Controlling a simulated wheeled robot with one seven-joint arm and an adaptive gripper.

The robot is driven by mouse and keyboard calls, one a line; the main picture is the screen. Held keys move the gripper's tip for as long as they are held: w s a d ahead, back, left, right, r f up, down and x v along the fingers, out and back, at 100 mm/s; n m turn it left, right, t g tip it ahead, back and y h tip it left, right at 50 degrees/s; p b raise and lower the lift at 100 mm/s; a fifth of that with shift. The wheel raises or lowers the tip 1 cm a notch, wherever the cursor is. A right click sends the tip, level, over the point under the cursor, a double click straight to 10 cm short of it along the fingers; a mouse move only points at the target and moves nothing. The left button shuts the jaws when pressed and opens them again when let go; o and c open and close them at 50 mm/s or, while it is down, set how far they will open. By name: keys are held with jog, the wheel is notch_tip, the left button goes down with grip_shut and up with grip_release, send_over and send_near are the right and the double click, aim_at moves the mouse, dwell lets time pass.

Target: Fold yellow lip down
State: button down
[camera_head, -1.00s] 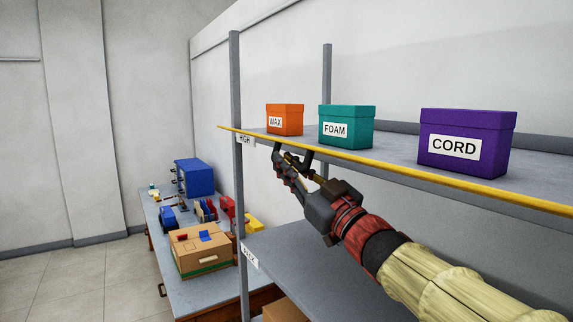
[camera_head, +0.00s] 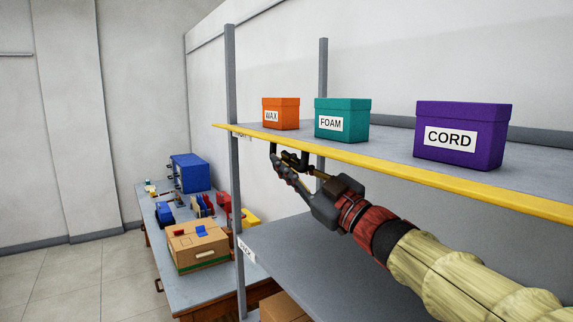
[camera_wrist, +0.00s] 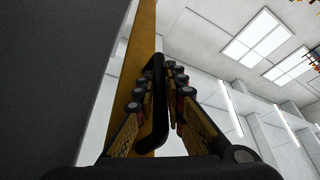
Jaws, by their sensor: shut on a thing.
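The yellow lip (camera_head: 450,184) runs along the front edge of the upper shelf. Its broad face shows as a band, tilted outward, and it covers most of the HIGH label. In the wrist view the lip (camera_wrist: 146,35) is a yellow strip beside the dark shelf. A black bar handle (camera_wrist: 157,105) stands out from it. My gripper (camera_head: 283,154) is below the lip near its left end. In the wrist view my gripper (camera_wrist: 165,88) is shut on the black handle, with a finger on each side. The exact contact is partly hidden.
Orange WAX (camera_head: 281,104), teal FOAM (camera_head: 342,108) and purple CORD (camera_head: 464,125) boxes stand on the upper shelf behind the lip. A grey post (camera_head: 233,180) is left of my gripper. A lower shelf (camera_head: 330,270) lies beneath my arm. A workbench with a cardboard box (camera_head: 196,248) is at left.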

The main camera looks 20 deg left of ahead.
jog(key=c, duration=1.8)
grip_release()
jog(key=shift+c, duration=0.2)
jog(key=v, duration=1.2)
jog(key=shift+f, duration=0.1)
